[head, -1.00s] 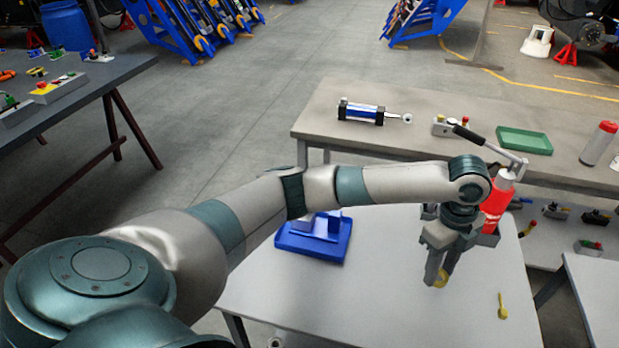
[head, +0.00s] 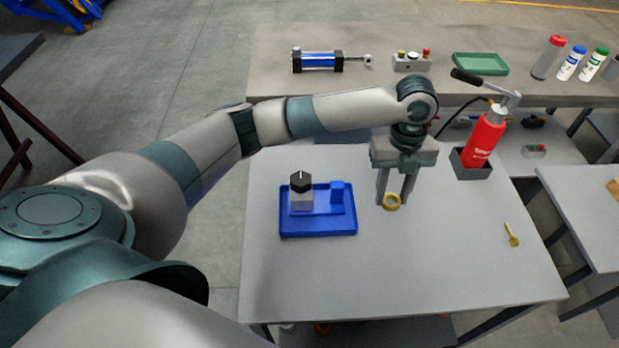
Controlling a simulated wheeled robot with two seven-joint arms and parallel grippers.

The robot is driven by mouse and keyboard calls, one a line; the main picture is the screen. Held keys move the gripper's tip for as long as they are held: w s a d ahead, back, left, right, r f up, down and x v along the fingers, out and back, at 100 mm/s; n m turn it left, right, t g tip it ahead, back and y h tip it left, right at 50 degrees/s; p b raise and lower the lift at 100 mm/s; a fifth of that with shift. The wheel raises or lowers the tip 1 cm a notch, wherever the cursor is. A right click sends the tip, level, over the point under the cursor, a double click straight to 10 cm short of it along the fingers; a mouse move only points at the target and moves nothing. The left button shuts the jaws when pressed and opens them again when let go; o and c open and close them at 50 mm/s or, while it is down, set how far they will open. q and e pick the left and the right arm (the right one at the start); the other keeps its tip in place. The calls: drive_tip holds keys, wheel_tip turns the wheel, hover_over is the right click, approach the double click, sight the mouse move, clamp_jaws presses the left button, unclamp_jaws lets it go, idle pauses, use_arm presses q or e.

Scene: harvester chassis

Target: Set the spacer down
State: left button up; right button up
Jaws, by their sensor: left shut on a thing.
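The spacer (head: 392,202) is a small yellow ring in the head view. My left gripper (head: 396,196) points down over the white table (head: 420,270) and is shut on the spacer. The spacer hangs at the fingertips; how far it is above the table top is hard to tell. A blue tray (head: 318,228) lies on the table to the left of the gripper, apart from it. My right gripper is not in view.
On the tray stand a grey block with a black knob (head: 301,190) and a small blue block (head: 338,192). A red bottle-like pump (head: 484,140) stands in a dark holder behind right. A yellow tool (head: 512,235) lies at the right. The front middle of the table is clear.

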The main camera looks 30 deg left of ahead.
use_arm(q)
drive_tip(key=p, duration=0.4)
hover_over(337, 224)
drive_tip(key=f, duration=0.6)
drive_tip(key=shift+w+d+f, duration=0.1)
drive_tip(key=shift+d+f, duration=0.15)
drive_tip(key=shift+a+f, duration=0.15)
drive_tip(key=shift+a, duration=0.05)
drive_tip(key=shift+f, duration=0.1)
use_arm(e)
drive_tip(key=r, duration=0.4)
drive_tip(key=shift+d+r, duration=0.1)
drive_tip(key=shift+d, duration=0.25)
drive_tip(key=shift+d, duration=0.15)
use_arm(q)
drive_tip(key=shift+f, duration=0.1)
